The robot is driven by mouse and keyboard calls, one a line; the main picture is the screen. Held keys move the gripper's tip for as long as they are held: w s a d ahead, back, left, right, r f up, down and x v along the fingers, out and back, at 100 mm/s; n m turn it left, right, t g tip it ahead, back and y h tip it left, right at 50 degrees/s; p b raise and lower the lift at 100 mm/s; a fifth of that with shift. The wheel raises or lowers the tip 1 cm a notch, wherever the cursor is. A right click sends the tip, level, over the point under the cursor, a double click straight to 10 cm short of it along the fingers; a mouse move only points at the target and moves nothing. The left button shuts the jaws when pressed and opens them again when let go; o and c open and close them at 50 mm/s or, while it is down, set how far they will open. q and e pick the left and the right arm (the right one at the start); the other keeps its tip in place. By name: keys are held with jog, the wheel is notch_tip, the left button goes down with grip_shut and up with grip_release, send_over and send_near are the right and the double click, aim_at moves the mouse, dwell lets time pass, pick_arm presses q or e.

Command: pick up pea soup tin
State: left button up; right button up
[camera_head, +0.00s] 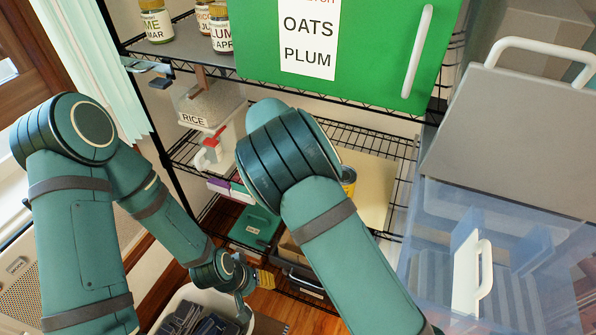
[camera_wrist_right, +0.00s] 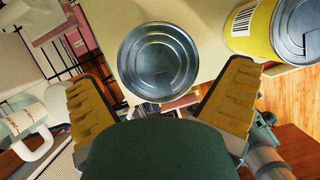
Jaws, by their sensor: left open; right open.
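In the right wrist view a tin (camera_wrist_right: 158,60) shows its round metal lid, on a cream board (camera_wrist_right: 200,15). Its label is hidden, so I cannot tell whether it is the pea soup tin. A second tin (camera_wrist_right: 262,30) with a yellow label and barcode is at the upper right. My right gripper (camera_wrist_right: 162,82) is open, its yellow-padded fingers either side of the lid's near edge; contact is not visible. In the head view my right arm hides that gripper, and part of a tin (camera_head: 348,176) shows beside it. My left gripper (camera_head: 254,284) is open, low and away from the tins.
A wire shelf (camera_head: 400,150) holds the cream board (camera_head: 375,190). Above stand a green box (camera_head: 350,60) and several jars (camera_head: 155,22). A rice container (camera_head: 210,105) is left of my right arm. A clear drawer box (camera_head: 440,245) is at the right, a white bin (camera_head: 172,300) below.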

jog(key=x, duration=0.3)
jog(key=shift+w+f, duration=0.1)
jog(key=shift+f, duration=0.05)
jog(key=c, duration=1.1)
jog(key=shift+c, duration=0.2)
